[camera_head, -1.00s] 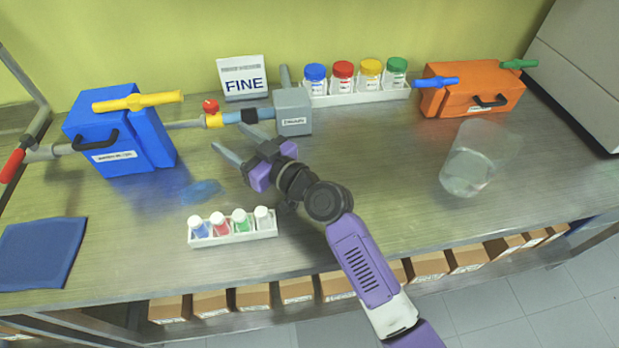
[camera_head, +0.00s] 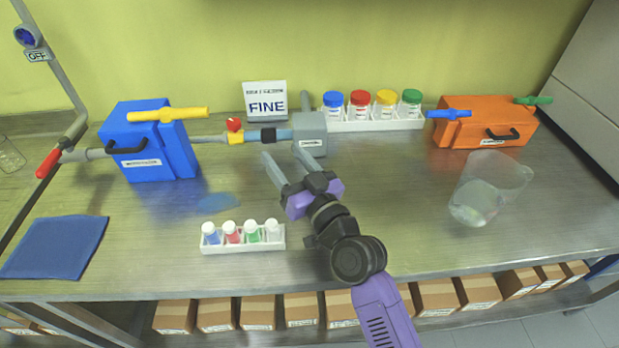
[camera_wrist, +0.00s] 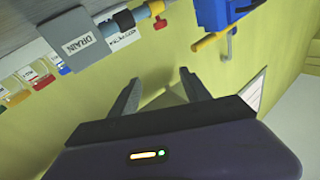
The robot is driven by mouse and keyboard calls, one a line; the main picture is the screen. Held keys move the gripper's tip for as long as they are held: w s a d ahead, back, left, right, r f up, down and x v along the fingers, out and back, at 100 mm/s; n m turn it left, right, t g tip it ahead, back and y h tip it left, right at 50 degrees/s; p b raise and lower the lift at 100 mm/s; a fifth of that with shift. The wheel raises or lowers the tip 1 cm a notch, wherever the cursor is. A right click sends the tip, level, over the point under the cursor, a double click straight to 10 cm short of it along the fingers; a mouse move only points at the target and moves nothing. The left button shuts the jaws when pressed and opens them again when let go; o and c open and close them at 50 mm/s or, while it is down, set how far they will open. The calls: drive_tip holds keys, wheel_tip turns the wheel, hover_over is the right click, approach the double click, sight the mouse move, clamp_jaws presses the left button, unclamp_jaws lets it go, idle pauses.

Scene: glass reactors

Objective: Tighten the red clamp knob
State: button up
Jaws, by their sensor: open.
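The red clamp knob (camera_head: 234,124) sits on top of a yellow clamp (camera_head: 234,139) on the pipe between the blue box (camera_head: 150,146) and the grey box (camera_head: 308,133). In the wrist view the red knob (camera_wrist: 160,23) is small, near the top. My gripper (camera_head: 281,151) is open and empty. In the head view its fingers appear below and right of the knob, pointing towards the pipe and grey box. In the wrist view my gripper (camera_wrist: 160,76) spreads its fingers below the knob in the picture, apart from it.
A FINE sign (camera_head: 266,102) stands behind the pipe. A white rack of capped jars (camera_head: 372,121) is right of the grey box. A small vial rack (camera_head: 243,244) stands in front. A clear beaker (camera_head: 488,188) and orange box (camera_head: 483,122) are right. The bench between is clear.

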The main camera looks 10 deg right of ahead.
drive_tip(key=s+d+f+m+t+h, duration=0.1)
drive_tip(key=s+d+m+h, duration=0.1)
drive_tip(key=s+d, duration=0.2)
drive_tip(key=shift+s+d+f+h, duration=0.2)
drive_tip(key=shift+s+h, duration=0.1)
drive_tip(key=shift+s, duration=0.2)
drive_tip(key=shift+m, duration=0.3)
